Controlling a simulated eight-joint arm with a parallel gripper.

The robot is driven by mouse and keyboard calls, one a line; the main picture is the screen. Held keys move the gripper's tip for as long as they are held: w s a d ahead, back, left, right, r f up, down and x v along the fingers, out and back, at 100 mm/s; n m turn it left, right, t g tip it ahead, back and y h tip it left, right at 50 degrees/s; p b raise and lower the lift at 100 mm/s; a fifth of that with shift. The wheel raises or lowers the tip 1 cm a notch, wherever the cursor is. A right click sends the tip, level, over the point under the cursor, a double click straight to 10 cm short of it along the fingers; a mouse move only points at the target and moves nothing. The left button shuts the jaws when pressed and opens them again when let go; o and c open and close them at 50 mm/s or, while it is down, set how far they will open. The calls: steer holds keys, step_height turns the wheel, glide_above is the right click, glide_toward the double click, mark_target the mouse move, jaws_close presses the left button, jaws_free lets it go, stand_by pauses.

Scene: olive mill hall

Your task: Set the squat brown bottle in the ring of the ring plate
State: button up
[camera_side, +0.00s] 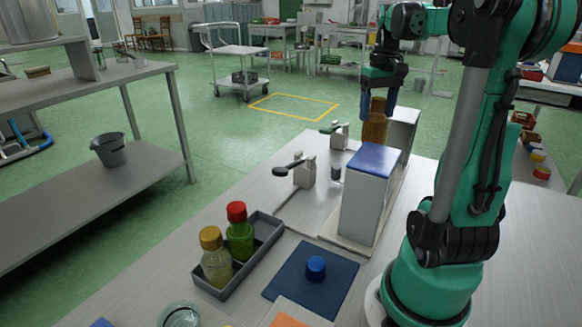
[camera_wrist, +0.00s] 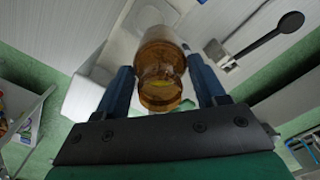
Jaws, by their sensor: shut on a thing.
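The squat brown bottle (camera_side: 374,128) is held by my gripper (camera_side: 381,98) near the far end of the table, beside the far white block. In the wrist view the amber bottle (camera_wrist: 160,62) stands between the two blue fingers of my gripper (camera_wrist: 161,78), which are shut on it. A pale rounded shape (camera_wrist: 150,14) shows beyond the bottle in the wrist view. I cannot tell whether it is the ring plate. The ring is not clearly seen, and whether the bottle's base touches anything is hidden.
A blue-topped white block (camera_side: 366,200) stands in front of the bottle. Two clamps, one black-handled (camera_side: 303,172) and one green-handled (camera_side: 339,136), stand to the left. A grey tray (camera_side: 268,228) holds red-capped and yellow-capped bottles. A blue cap (camera_side: 316,268) lies on a dark blue mat (camera_side: 290,283).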

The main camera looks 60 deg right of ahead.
mark_target(384, 127)
steer(key=shift+s+d, duration=0.6)
steer(key=shift+s, duration=0.3)
step_height(384, 127, down, 9)
stand_by(0.5)
steer(key=shift+f, duration=0.6)
stand_by(1.0)
steer(key=shift+f, duration=0.55)
steer(key=shift+f, duration=0.45)
stand_by(0.3)
steer(key=o, duration=1.1)
steer(key=shift+c, duration=0.2)
steer(key=shift+r, duration=4)
